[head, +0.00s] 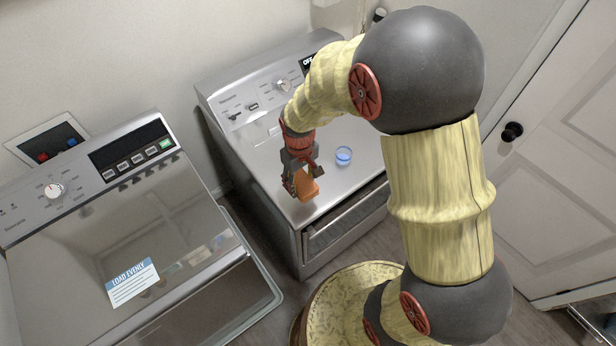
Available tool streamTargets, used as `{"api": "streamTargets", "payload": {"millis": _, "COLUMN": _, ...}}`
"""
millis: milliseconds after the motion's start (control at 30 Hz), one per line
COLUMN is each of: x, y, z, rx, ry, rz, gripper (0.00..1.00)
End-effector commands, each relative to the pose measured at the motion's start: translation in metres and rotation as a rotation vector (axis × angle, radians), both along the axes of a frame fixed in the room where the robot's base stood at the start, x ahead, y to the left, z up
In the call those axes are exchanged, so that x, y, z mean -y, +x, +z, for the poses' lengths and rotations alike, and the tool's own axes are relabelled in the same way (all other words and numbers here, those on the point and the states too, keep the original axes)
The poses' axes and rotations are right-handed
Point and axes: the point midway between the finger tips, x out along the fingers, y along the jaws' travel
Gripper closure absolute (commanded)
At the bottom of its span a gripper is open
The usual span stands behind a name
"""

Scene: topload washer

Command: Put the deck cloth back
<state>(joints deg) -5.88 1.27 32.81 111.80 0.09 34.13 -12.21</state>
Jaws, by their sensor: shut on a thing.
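My gripper (302,180) is above the front part of the right-hand machine's top (262,158). It is shut on an orange cloth (307,188), which hangs just below the fingers. From this view I cannot tell whether the cloth touches the top. A small clear blue cup (344,155) stands on the same top, to the right of my gripper and apart from it. My arm hides part of the top's back right.
The topload washer (130,245) stands at the left with its lid down and a blue-and-white "LOAD EVENLY" label (133,283) on it. A narrow gap separates the two machines. A white door (555,150) with a black knob (511,132) is at the right.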

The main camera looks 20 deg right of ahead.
Motion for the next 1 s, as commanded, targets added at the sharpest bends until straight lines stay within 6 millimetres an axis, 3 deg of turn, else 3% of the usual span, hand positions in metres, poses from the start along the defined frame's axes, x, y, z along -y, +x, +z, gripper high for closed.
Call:
{"api": "streamTargets", "payload": {"millis": 100, "x": 0.018, "y": 0.021, "z": -0.013, "rx": -0.003, "ry": 0.000, "rz": -0.005, "gripper": 0.77}}
{"api": "streamTargets", "payload": {"millis": 400, "x": 0.038, "y": 0.049, "z": -0.058, "rx": -0.001, "ry": 0.000, "rz": -0.001, "gripper": 0.77}}
{"api": "streamTargets", "payload": {"millis": 667, "x": 0.046, "y": 0.058, "z": -0.071, "rx": -0.002, "ry": -0.001, "rz": -0.001, "gripper": 0.77}}
{"api": "streamTargets", "payload": {"millis": 867, "x": 0.045, "y": 0.057, "z": -0.098, "rx": -0.002, "ry": 0.000, "rz": 0.000, "gripper": 0.77}}
{"api": "streamTargets", "payload": {"millis": 1000, "x": 0.044, "y": 0.057, "z": -0.100, "rx": 0.000, "ry": 0.000, "rz": 0.000, "gripper": 0.77}}
